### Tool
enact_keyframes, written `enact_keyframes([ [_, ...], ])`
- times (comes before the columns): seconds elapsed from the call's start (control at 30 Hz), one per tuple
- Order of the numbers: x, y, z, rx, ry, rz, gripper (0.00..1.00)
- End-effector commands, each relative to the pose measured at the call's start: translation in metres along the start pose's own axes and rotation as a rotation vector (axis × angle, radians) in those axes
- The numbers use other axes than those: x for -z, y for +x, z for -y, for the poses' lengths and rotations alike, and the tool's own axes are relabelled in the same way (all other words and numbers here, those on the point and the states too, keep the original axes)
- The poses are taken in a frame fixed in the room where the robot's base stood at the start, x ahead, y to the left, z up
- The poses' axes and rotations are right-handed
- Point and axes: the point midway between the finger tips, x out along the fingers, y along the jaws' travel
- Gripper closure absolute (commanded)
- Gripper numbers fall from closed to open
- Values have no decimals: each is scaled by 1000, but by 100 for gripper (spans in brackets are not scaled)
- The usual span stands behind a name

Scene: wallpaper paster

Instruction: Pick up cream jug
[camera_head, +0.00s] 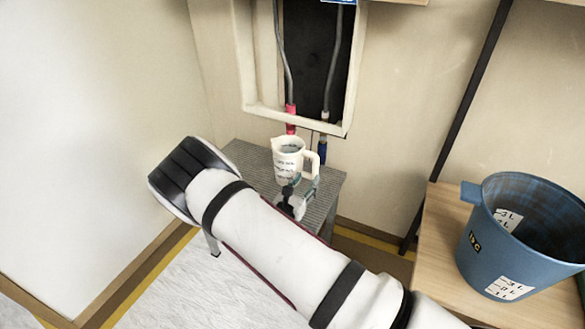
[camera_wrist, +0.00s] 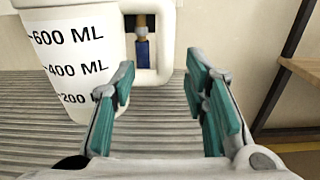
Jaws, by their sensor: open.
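The cream jug (camera_head: 287,158) is a cream measuring jug with dark volume marks and a handle on its right. It stands upright on a grey ribbed table (camera_head: 322,186). In the wrist view the jug (camera_wrist: 72,62) fills the upper left, with its handle (camera_wrist: 166,50) reaching toward the middle. My gripper (camera_wrist: 162,100) is open, with teal finger pads. The lower part of the handle shows between and beyond the fingertips, and the left finger overlaps the jug's right side in the picture. I cannot tell whether they touch. In the head view my gripper (camera_head: 298,188) is just in front of the jug, partly hidden by my arm.
A blue bucket (camera_head: 485,250) stands on a wooden surface (camera_head: 437,215) at the right. Behind the jug is a framed wall recess (camera_head: 345,105) with hoses ending in red and blue fittings. A dark post (camera_head: 455,135) stands between table and bucket.

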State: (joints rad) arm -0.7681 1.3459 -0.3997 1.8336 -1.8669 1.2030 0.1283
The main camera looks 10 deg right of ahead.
Motion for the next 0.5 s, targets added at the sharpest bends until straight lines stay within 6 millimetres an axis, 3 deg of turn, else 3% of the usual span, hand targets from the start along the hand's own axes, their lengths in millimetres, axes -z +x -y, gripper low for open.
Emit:
enact_keyframes([
  [0.33, 2, 23, 2, 2, 1, 0, 59],
  [0.5, 7, 46, 6, 2, 1, 0, 59],
])
